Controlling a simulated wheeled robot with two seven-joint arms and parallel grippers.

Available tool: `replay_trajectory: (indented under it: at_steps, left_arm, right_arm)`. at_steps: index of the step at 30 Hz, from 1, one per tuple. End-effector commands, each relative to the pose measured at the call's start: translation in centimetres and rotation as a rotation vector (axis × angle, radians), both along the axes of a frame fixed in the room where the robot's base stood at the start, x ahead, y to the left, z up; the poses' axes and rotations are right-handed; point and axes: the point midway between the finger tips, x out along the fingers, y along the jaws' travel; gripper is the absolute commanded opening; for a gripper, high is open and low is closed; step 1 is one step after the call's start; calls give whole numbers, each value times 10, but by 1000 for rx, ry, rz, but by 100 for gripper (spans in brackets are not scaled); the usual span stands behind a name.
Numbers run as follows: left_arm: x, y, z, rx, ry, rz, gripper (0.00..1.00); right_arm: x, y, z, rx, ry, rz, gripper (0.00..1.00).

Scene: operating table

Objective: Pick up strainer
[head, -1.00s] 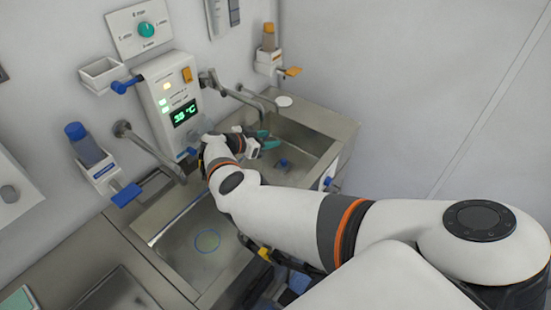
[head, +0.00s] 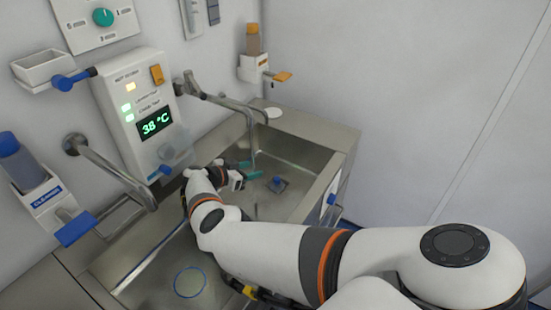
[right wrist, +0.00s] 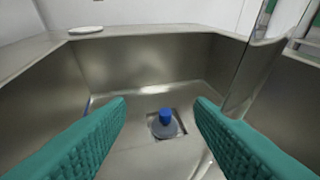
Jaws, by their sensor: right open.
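The strainer (head: 278,183), a small grey disc with a blue knob, sits at the drain in the floor of the right sink basin. In the right wrist view the strainer (right wrist: 165,128) shows below and between my fingers, farther off and not touched. My right gripper (head: 251,170) is inside that basin, to the left of the strainer in the head view. Its two teal fingers are wide apart with nothing between them; the right gripper (right wrist: 160,104) also shows in the wrist view. My left gripper is not seen.
Steel basin walls surround my right gripper. A faucet (head: 250,130) reaches over the right basin from the wall. The left basin holds a thin blue ring (head: 190,282). A white disc (right wrist: 86,30) lies on the rim. A temperature panel (head: 140,110) hangs behind.

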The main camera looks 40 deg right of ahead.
Motion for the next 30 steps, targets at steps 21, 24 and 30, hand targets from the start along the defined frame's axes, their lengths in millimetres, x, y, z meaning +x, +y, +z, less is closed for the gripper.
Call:
replay_trajectory:
  at_steps: [21, 24, 30]
  left_arm:
    - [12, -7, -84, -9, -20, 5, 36]
    - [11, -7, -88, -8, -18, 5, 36]
    - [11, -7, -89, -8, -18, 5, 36]
  right_arm:
    - [0, -43, -93, -1, 0, -2, 48]
    - [0, -55, -99, -1, -1, -1, 48]
    - [-1, -68, -101, 0, 0, -1, 48]
